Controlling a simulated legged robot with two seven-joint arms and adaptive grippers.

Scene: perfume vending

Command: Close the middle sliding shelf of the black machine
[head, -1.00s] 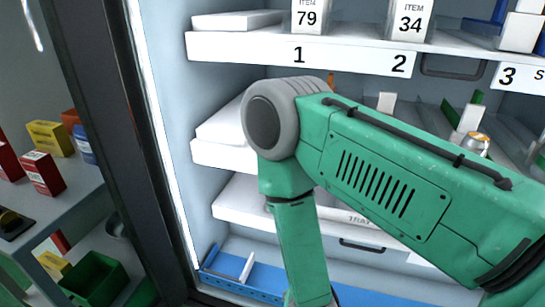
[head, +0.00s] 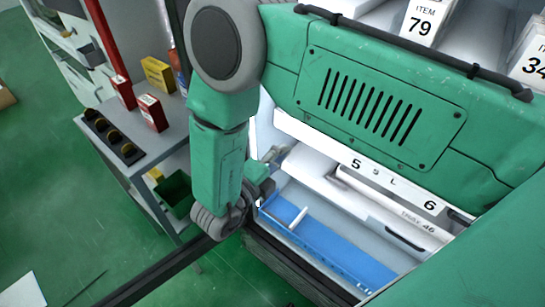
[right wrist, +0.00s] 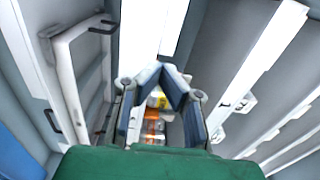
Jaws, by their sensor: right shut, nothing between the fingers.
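The machine's dark frame (head: 290,265) surrounds a pale interior with white shelves. A white shelf front (head: 390,183) carries the numbers 5 and 6. A white tray front marked TRAY 46 (head: 415,220) with a dark handle lies just below it. My left gripper is not in view.
A blue tray (head: 325,245) lies at the bottom of the machine. A long dark bar (head: 160,272) runs to the lower left. A grey rack (head: 150,148) with small boxes stands at left. Bottles (right wrist: 155,125) show behind the fingers.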

